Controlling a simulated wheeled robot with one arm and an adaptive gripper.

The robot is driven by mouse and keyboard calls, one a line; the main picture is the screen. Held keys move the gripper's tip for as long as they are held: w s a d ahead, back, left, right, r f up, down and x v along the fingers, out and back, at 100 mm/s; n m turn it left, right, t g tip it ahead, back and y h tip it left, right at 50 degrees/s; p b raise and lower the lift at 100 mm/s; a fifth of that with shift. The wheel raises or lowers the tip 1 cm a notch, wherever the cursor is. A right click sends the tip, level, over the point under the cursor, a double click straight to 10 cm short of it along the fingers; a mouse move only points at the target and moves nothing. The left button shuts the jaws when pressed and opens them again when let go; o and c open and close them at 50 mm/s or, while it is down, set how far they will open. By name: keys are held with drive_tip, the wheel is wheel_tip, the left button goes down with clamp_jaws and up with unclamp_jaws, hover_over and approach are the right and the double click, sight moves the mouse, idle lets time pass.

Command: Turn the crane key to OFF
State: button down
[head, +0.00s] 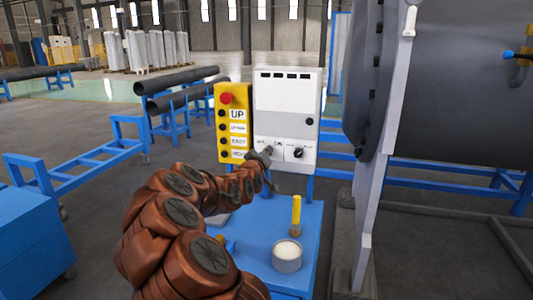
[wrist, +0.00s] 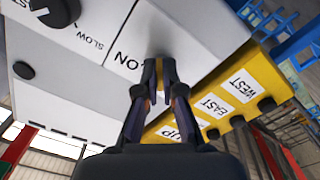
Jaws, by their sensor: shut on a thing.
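The crane key (wrist: 159,66) is a small yellowish piece on the white control box; in the wrist view my gripper (wrist: 158,78) is shut on it. An upside-down ON label (wrist: 128,63) shows beside the fingertips. Most of the key is hidden by the fingers, so its exact angle is hard to tell. In the head view my gripper (head: 264,157) reaches the lower left of the white control box (head: 287,100), left of a black knob (head: 298,153). The key itself is hidden there.
A yellow button box (head: 233,125) with a red button (head: 226,98) stands just left of the control box. Below, a blue cabinet top (head: 255,222) holds a white-topped cup (head: 287,256) and a yellow-handled tool (head: 296,215). A large grey flanged shell (head: 440,105) stands at right.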

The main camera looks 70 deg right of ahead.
drive_tip(key=shift+n, duration=0.6)
drive_tip(key=c, duration=1.3)
unclamp_jaws()
drive_tip(key=shift+a, duration=0.15)
drive_tip(key=shift+s+a, duration=0.2)
drive_tip(key=shift+a, duration=1.75)
drive_tip(key=shift+s+a, duration=0.25)
drive_tip(key=shift+a, duration=1.7)
drive_tip(key=shift+s+a, duration=0.2)
drive_tip(key=shift+a, duration=1.75)
